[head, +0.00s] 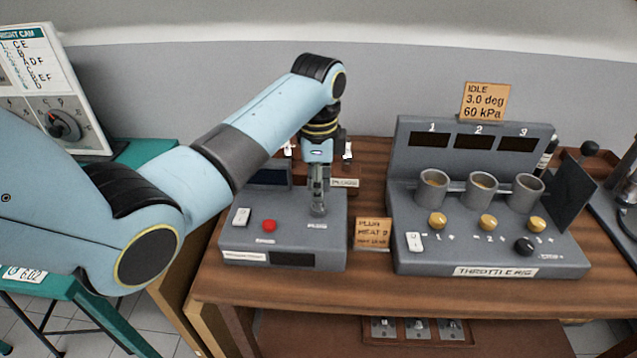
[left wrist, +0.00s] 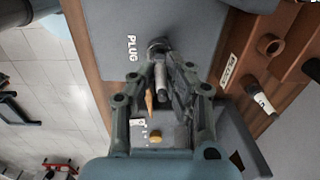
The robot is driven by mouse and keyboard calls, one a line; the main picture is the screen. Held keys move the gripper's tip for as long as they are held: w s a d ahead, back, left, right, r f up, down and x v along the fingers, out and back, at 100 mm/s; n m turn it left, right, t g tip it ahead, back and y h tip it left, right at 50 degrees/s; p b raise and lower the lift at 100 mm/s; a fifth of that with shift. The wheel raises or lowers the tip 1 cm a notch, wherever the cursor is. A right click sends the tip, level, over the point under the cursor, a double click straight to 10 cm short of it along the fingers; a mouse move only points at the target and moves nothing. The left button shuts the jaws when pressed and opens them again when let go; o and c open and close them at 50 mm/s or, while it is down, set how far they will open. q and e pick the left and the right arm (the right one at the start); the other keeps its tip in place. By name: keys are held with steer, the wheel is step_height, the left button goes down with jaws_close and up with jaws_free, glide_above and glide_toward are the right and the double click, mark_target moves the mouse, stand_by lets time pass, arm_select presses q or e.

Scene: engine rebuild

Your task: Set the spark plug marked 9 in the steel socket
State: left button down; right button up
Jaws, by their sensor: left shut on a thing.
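My left gripper (head: 318,190) points straight down over the grey plug tester box (head: 235,237), at the spot lettered PLUG. In the left wrist view its fingers (left wrist: 164,88) are closed around a slim metallic spark plug (left wrist: 161,80). The plug is upright, and its far end is at the round steel socket (left wrist: 158,45). I cannot tell how deep it sits. The socket (head: 318,210) also shows under the fingers in the head view. The mark on the held plug is not readable. My right gripper is not in view.
The brown plug rack (head: 345,172) behind the tester holds white plugs (head: 347,149); one (left wrist: 262,97) shows beside the fingers in the wrist view. A tan card (head: 373,234) reading PLUG HEAT 9 stands between the tester and the throttle rig (head: 487,258).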

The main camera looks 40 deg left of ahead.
arm_select(q)
steer(key=c, duration=1.3)
jaws_free()
steer(key=shift+o, duration=0.2)
steer(key=shift+r, duration=0.15)
steer(key=shift+r, duration=3.65)
